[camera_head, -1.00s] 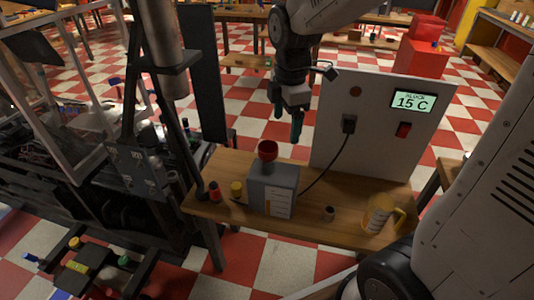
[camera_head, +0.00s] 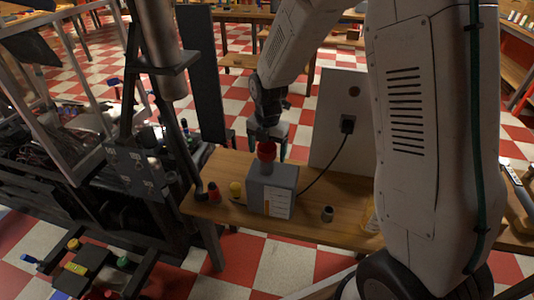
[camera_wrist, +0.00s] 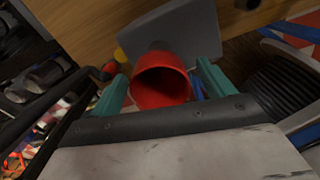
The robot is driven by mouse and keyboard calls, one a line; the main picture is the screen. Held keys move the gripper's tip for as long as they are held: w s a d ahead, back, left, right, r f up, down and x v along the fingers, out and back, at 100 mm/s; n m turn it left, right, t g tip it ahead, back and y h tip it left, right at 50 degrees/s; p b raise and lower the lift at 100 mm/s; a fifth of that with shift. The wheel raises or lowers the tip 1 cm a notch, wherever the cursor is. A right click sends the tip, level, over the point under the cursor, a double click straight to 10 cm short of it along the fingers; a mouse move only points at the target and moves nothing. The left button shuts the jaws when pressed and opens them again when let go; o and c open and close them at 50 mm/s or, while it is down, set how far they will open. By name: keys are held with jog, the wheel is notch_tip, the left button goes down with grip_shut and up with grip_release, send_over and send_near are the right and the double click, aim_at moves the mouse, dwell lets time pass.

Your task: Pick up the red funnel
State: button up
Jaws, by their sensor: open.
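The red funnel (camera_head: 267,151) stands upright on top of a grey box (camera_head: 271,190) on the wooden table. My gripper (camera_head: 267,150) is at the funnel from above and partly behind it in the head view. In the wrist view the red funnel (camera_wrist: 160,81) shows its open mouth between the two green fingertips of my gripper (camera_wrist: 163,88). The jaws are open, with a finger on each side and small gaps visible. The grey box also shows behind the funnel in the wrist view (camera_wrist: 192,28).
A white panel (camera_head: 328,120) with a plugged black cable stands behind the box. My arm hides the table's right part.

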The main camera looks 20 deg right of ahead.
jog(key=shift+f, duration=0.55)
jog(key=c, duration=1.1)
jog(key=shift+o, duration=0.2)
